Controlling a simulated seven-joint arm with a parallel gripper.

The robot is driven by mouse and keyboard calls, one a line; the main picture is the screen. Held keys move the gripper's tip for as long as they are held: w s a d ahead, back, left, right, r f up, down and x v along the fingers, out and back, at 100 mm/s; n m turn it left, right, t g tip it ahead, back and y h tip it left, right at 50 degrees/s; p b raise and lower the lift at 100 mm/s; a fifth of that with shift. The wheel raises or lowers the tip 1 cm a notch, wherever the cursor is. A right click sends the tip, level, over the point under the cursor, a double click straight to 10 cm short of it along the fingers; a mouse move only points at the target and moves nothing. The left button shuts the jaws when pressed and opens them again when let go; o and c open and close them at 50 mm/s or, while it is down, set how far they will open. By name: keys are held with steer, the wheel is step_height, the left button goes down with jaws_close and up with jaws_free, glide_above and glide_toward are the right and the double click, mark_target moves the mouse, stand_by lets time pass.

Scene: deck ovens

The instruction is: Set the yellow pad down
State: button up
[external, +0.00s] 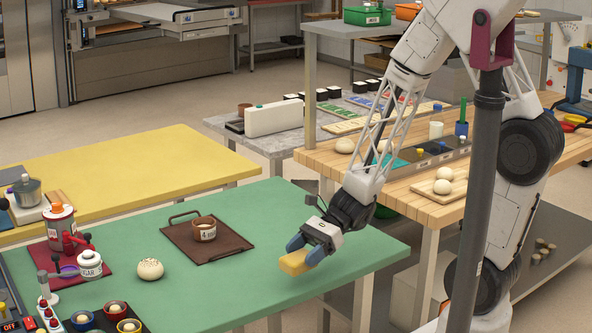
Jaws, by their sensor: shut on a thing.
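The yellow pad (294,263) is a small soft-looking block in the external view. My gripper (305,252), with blue fingertips, is shut on it. My gripper points down and to the left above the right part of the green table (310,205). The pad appears low over the green surface; I cannot tell whether it touches it.
A dough ball (150,269) sits farther left. The green table's front middle is clear.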

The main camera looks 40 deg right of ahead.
steer(key=shift+m+t, duration=0.4)
steer(key=d, duration=0.2)
steer(key=s+d, duration=0.1)
steer(key=d, duration=0.2)
steer(key=s+d, duration=0.1)
steer(key=d, duration=0.1)
steer(key=shift+s+d, duration=0.2)
steer(key=shift+d, duration=0.2)
steer(key=shift+s+d, duration=0.25)
steer(key=shift+d, duration=0.25)
steer(key=shift+s+d, duration=0.25)
steer(key=shift+d, duration=0.2)
steer(key=shift+w, duration=0.1)
steer(key=w+a, duration=0.2)
steer(key=w, duration=0.2)
steer(key=w+a+f, duration=0.1)
steer(key=w+a, duration=0.1)
steer(key=w, duration=0.3)
steer(key=w+a, duration=0.2)
steer(key=w, duration=0.3)
steer(key=shift+w+a+f, duration=0.2)
steer(key=shift+a+f, duration=0.05)
steer(key=shift+a, duration=0.05)
steer(key=shift+f, duration=1.75)
steer(key=shift+f, duration=0.15)
